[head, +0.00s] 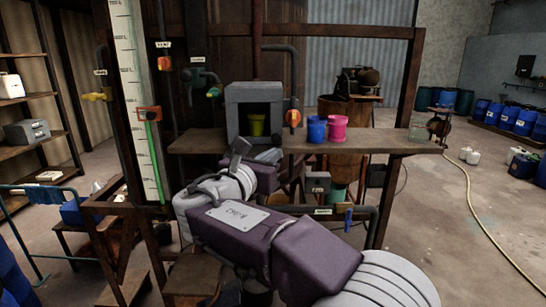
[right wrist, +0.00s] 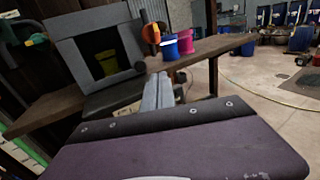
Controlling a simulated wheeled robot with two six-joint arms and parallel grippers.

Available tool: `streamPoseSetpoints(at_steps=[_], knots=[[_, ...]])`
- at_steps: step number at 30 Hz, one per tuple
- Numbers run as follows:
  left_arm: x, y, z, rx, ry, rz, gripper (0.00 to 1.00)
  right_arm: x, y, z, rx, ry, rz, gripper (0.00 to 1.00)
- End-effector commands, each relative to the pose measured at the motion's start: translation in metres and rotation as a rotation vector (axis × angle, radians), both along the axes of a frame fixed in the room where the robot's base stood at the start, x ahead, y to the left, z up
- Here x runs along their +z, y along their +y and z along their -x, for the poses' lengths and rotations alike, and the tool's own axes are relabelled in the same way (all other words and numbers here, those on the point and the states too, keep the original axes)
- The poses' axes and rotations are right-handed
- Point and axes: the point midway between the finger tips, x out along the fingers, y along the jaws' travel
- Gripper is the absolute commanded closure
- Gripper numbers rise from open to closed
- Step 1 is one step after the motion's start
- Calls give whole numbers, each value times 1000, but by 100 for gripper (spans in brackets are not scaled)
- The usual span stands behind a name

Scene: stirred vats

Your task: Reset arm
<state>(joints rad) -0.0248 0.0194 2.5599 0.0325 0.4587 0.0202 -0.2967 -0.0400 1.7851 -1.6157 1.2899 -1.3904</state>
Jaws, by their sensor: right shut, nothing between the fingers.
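My right arm reaches in from the bottom of the head view, with its gripper (head: 269,155) near the front edge of the wooden shelf, just below the open grey box. In the right wrist view the two grey fingers of the right gripper (right wrist: 158,90) lie together, shut and empty, pointing toward the shelf. The fingers are partly hidden by my own wrist in the head view. My left gripper is in neither view.
The grey box (head: 233,96) on the shelf (head: 380,142) holds a yellow-green cup (head: 257,125). A blue cup (head: 316,131) and a pink cup (head: 337,128) stand to its right. Pipes and valves stand left. Open floor (head: 460,220) lies right, crossed by a hose.

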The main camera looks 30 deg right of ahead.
Motion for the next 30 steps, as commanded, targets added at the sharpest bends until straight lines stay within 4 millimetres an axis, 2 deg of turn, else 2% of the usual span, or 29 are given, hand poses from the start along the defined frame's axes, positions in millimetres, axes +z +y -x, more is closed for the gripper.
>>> streamPoseSetpoints(at_steps=[1, 7, 18, 20, 23, 26, 27, 29, 30], knots=[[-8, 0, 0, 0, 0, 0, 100, -3, 7, 8, 5, -4, -1, 100], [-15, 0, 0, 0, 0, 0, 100, -1, 22, 31, 2, -2, -1, 100], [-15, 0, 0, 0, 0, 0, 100, 1, 24, 35, -1, 0, 0, 100], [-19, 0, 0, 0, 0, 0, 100, -4, 17, 36, -19, 2, 1, 100], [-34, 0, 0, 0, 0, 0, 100, -41, -14, 42, -114, 65, 9, 100], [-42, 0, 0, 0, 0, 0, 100, -121, -36, 52, -181, 217, -104, 100], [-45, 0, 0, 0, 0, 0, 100, -159, -40, 59, -201, 259, -186, 100], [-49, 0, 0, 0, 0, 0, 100, -214, -42, 72, -241, 293, -331, 100], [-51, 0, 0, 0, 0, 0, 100, -250, -39, 84, -274, 300, -439, 100]])
